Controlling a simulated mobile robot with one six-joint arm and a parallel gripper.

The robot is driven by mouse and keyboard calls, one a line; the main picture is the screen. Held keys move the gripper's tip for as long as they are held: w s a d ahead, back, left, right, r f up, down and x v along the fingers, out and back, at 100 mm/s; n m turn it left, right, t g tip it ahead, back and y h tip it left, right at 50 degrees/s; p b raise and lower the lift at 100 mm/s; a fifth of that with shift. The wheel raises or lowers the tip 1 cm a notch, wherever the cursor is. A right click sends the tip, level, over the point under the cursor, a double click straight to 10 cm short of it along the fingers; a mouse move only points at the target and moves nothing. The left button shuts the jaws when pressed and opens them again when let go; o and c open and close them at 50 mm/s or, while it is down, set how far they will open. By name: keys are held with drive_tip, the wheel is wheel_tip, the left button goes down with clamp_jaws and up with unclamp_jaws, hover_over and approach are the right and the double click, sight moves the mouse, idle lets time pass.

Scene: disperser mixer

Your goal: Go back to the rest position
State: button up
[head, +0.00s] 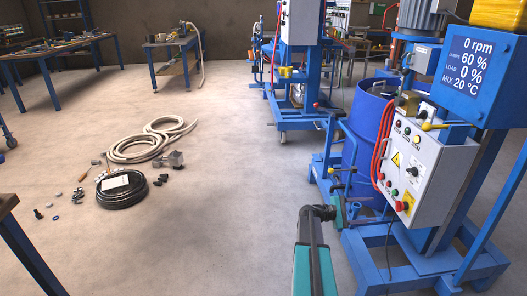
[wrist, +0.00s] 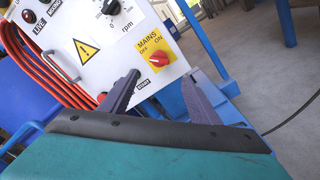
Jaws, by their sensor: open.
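My gripper (wrist: 160,76) is open and empty in the wrist view. Its two dark fingers spread in front of the mixer's control box (wrist: 88,45), near its lower edge. The red mains switch (wrist: 158,59) on its yellow plate shows just beyond the fingertips; I cannot tell whether the fingers touch the box. The left finger partly hides a button on the box.
The display (head: 468,65) reads 0 rpm. A blue drum (head: 365,135) stands behind the box, and the blue mixer frame (head: 425,262) surrounds it. Red cables (head: 379,150) hang at the box's left. Hoses (head: 150,143) and a black coil (head: 122,192) lie on the left floor; the middle floor is clear.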

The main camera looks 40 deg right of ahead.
drive_tip(key=w+a+f+n+t+h+p, duration=0.1)
drive_tip(key=w+a+f+n+t+p, duration=0.15)
drive_tip(key=w+a, duration=0.75)
drive_tip(key=w+a+f+n+t+y+p, duration=0.15)
drive_tip(key=a+f, duration=0.25)
drive_tip(key=a, duration=0.5)
drive_tip(key=w+a+f+n+t+y+p, duration=0.1)
drive_tip(key=w+a+f+t+p, duration=0.2)
drive_tip(key=a, duration=0.5)
drive_tip(key=s+a+f+m+g+y+p, duration=0.1)
drive_tip(key=s+a+f+y, duration=0.3)
drive_tip(key=a, duration=0.9)
drive_tip(key=s+a+f+m+y+p, duration=0.2)
drive_tip(key=s+a+f+m+y, duration=0.2)
drive_tip(key=s+a, duration=0.6)
drive_tip(key=s+a+f+m+g+y+p, duration=0.1)
drive_tip(key=s+a+f+y, duration=0.4)
drive_tip(key=a, duration=1.3)
drive_tip(key=s+m, duration=0.1)
drive_tip(key=s, duration=0.1)
drive_tip(key=shift+s+a+m+g+p, duration=0.15)
drive_tip(key=shift+s+m+g+p, duration=0.15)
drive_tip(key=shift+s+p, duration=0.05)
drive_tip(key=shift+y, duration=0.25)
